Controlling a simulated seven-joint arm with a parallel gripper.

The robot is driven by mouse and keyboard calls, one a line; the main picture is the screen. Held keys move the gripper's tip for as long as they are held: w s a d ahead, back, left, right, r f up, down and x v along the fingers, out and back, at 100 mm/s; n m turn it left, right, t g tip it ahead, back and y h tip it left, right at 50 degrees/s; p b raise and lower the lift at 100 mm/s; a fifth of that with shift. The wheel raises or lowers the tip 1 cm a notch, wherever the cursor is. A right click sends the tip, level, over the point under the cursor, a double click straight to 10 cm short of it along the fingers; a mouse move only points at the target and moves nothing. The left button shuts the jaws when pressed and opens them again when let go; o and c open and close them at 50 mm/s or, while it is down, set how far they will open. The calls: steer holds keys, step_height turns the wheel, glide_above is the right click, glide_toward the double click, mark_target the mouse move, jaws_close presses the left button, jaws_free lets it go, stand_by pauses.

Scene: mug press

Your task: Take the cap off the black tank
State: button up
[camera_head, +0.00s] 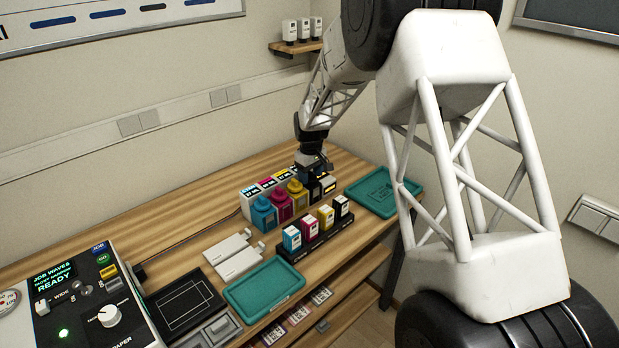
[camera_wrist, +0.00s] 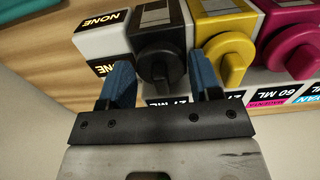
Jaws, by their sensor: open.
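The black tank (camera_wrist: 155,28) is in the upper middle of the wrist view, with its black cap (camera_wrist: 161,66) facing my gripper (camera_wrist: 165,80). My gripper is open, with one blue finger on each side of the cap. The right finger is close to the neighbouring yellow cap (camera_wrist: 229,60). I cannot tell whether either finger touches the cap. In the head view, my gripper (camera_head: 313,168) is over the far end of the tank row and hides most of the black tank.
The yellow tank (camera_head: 298,196), magenta tank (camera_head: 281,206) and cyan tank (camera_head: 263,215) stand in a row beside it. A cartridge rack (camera_head: 318,236) is in front. A white block marked NONE (camera_wrist: 100,35) is left of the black tank. Green trays (camera_head: 264,289) (camera_head: 384,192) flank the area.

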mark_target(311, 173)
stand_by(0.4)
steer(key=c, duration=0.5)
steer(key=shift+r, duration=0.15)
steer(key=shift+c, duration=0.2)
steer(key=shift+r, duration=0.85)
steer(key=shift+s+r, duration=0.3)
steer(key=shift+r, duration=0.55)
steer(key=s+d, duration=0.1)
steer(key=s, duration=0.4)
steer(key=s+d+r, duration=0.1)
steer(key=s, duration=0.4)
steer(key=s+d, duration=0.2)
steer(key=s, duration=0.3)
steer(key=shift+r, duration=0.15)
